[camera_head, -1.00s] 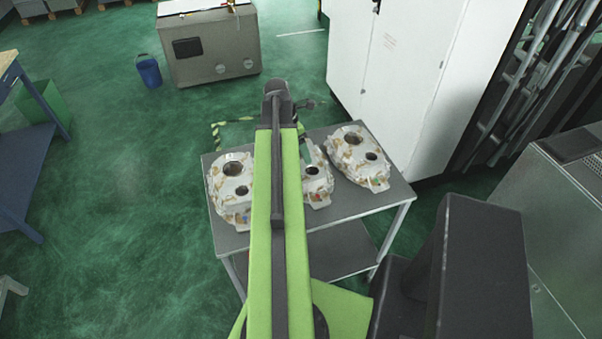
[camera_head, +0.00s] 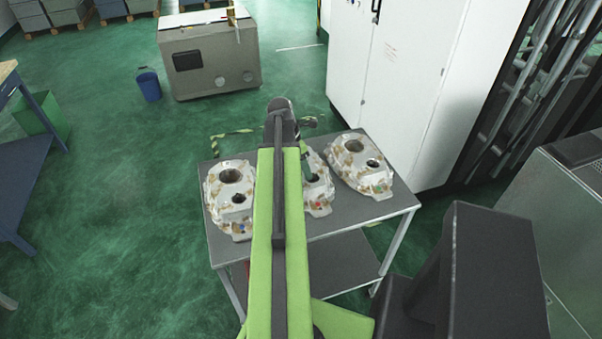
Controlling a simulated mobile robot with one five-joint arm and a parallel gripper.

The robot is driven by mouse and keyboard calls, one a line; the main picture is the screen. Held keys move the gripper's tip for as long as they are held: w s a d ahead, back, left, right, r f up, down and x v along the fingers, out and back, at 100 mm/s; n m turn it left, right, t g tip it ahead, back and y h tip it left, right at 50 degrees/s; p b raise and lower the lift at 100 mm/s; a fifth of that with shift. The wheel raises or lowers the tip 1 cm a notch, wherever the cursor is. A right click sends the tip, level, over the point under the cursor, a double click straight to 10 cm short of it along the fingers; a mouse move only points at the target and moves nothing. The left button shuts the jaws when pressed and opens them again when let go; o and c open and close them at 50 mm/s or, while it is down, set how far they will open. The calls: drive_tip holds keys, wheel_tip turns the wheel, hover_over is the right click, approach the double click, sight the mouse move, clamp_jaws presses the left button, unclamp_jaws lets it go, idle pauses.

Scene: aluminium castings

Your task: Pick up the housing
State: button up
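Three pale metal housings with brownish patches and round dark openings lie on a grey two-level table. The left housing (camera_head: 222,205) is partly covered by my green arm. The middle housing (camera_head: 319,192) is mostly hidden behind my arm. The right housing (camera_head: 359,165) shows nearly whole near the table's far right corner. My arm reaches over the table between the left and right housings, and its dark far joint stands above the table's back edge.
The table (camera_head: 390,206) has bare top at its front right and a lower shelf. A white cabinet (camera_head: 400,75) stands close behind it on the right. A grey machine (camera_head: 575,225) stands at right. A blue bin (camera_head: 149,86) and a beige box unit (camera_head: 210,62) stand farther back. Green floor at left is open.

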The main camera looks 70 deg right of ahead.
clamp_jaws()
drive_tip(key=shift+r, duration=0.1)
drive_tip(key=shift+r+p, duration=0.5)
drive_tip(key=shift+p, duration=0.1)
wheel_tip(320, 180, up, 3)
drive_tip(key=p, duration=0.3)
drive_tip(key=shift+r, duration=0.2)
drive_tip(key=s+d+r+p, duration=0.1)
drive_tip(key=s+r+p, duration=0.5)
drive_tip(key=s, duration=0.5)
drive_tip(key=shift+s+d+r+p, duration=0.25)
drive_tip(key=shift+d+p, duration=0.1)
drive_tip(key=shift+p, duration=0.1)
